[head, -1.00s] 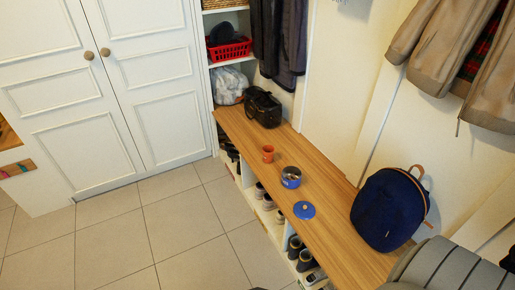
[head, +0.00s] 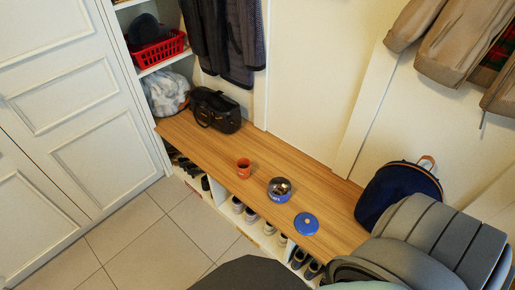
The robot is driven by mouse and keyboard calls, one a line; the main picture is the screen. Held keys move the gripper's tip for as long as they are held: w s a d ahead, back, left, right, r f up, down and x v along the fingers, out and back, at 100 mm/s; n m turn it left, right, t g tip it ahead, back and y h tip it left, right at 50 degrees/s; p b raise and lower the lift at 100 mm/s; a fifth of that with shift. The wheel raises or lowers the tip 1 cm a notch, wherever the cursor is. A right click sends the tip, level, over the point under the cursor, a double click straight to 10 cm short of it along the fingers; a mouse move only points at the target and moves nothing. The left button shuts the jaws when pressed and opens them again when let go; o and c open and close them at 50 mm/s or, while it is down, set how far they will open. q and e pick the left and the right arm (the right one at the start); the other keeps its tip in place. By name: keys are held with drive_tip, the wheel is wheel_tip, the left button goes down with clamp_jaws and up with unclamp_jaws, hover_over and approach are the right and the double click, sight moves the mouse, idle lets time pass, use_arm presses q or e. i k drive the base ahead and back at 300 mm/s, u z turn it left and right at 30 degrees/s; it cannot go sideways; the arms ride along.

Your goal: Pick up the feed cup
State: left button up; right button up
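An orange cup (head: 244,168), likely the feed cup, stands upright on the wooden bench top (head: 205,145). A round blue container (head: 279,189) with a shiny, dark inside or top sits to its right. A flat round blue disc (head: 306,224), like a lid, lies on the bench further right, apart from the container. Grey parts of my own body fill the lower right of the head view. Neither of my grippers can be made out in the head view.
A black handbag (head: 216,110) stands at the bench's far left end, and a dark blue backpack (head: 392,190) at its right. Shoes (head: 245,211) fill cubbies under the bench. Jackets (head: 440,40) hang above. Tiled floor (head: 150,235) in front is clear.

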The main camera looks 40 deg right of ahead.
sight(244, 173)
drive_tip(key=z, duration=0.7)
drive_tip(key=i, duration=0.75)
drive_tip(key=z, duration=1)
drive_tip(key=i, duration=0.25)
drive_tip(key=z, duration=0.25)
